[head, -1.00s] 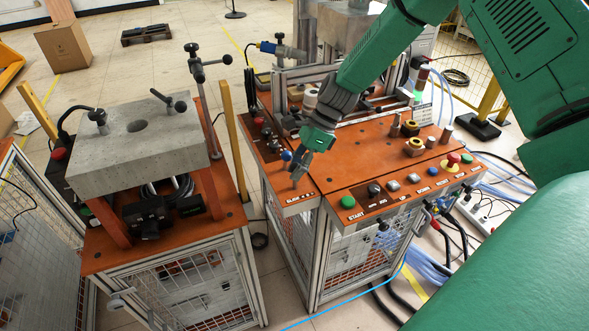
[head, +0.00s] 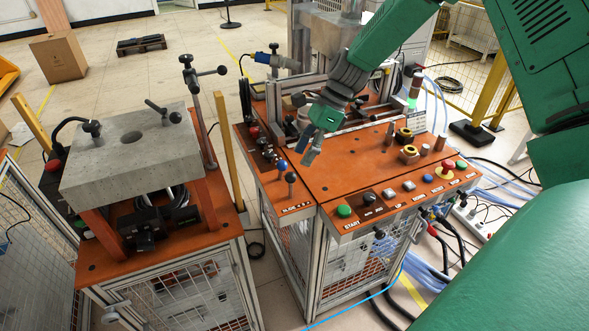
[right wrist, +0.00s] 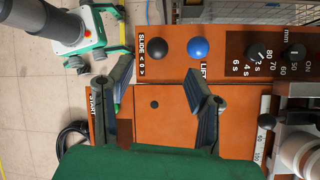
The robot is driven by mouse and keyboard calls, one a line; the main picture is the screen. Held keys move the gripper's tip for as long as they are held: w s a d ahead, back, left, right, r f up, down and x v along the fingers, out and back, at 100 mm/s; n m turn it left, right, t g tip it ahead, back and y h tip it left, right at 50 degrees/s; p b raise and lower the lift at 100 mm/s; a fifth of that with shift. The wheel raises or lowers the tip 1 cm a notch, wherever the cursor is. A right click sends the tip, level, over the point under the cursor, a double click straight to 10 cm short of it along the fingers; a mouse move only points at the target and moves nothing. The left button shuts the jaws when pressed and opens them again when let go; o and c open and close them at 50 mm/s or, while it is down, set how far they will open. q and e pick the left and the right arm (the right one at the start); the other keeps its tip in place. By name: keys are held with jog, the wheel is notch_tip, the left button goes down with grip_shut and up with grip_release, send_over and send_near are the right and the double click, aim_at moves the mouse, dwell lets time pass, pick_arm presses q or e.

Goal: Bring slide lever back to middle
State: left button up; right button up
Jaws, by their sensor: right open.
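The slide lever (head: 291,178) has a black ball knob and stands roughly upright near the "SLIDE" label at the front left corner of the orange panel. In the right wrist view the black knob (right wrist: 160,48) is beside the label, beyond the fingertips. The blue-knobbed lift lever (head: 282,164) is just behind it, and its knob also shows in the right wrist view (right wrist: 198,47). My right gripper (head: 310,158) is open and empty, above and to the right of the slide lever, apart from it. Both fingers (right wrist: 159,78) show spread. My left gripper is not in view.
The green start button (head: 344,211) and a row of further buttons and knobs line the panel's front edge. Metal parts with brass rings (head: 408,152) stand farther right. A separate cart with a grey block (head: 132,150) stands at the left, across a gap.

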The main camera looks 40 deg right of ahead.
jog(key=shift+v, duration=2.3)
